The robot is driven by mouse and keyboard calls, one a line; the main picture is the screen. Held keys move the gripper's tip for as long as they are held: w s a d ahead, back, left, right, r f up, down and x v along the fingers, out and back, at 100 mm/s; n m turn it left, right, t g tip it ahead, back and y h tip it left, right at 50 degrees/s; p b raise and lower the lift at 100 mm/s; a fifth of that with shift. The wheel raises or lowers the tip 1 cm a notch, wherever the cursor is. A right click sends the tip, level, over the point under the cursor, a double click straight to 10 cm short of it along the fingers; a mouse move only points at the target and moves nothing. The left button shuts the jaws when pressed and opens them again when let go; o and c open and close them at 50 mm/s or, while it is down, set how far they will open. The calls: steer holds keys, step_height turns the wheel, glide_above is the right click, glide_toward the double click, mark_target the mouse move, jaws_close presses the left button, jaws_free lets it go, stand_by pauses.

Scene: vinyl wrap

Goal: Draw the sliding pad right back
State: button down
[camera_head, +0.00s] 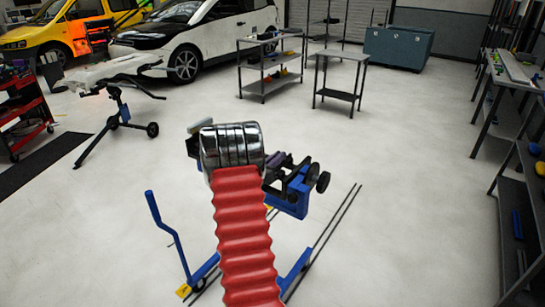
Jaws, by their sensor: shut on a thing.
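A low blue wheeled stand (288,203) with black knobs and clamp parts is in the middle of the view, below centre. My red ribbed arm reaches up from the bottom edge and its chrome wrist covers much of the stand's top. My gripper (272,166) is mostly hidden by that wrist; only dark parts show at its side. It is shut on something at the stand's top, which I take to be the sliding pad. A small pale grey block (200,127) shows just left of the wrist. I cannot see the contact or how far back the pad sits.
The stand's blue lever (153,205) rises at left, and thin dark rails (335,228) run along the floor at right. A trestle stand (119,105) is at left, a black shelf (520,190) at right. Metal tables (340,80) and cars are behind. The pale floor between is clear.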

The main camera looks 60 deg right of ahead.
steer(key=c, duration=1.8)
jaws_free()
steer(key=shift+c, duration=0.2)
steer(key=a, duration=0.4)
steer(key=w+a, duration=0.1)
steer(key=a, duration=0.4)
steer(key=w+a, duration=0.1)
steer(key=a, duration=0.3)
steer(key=shift+w+a, duration=0.1)
steer(key=shift+a, duration=0.25)
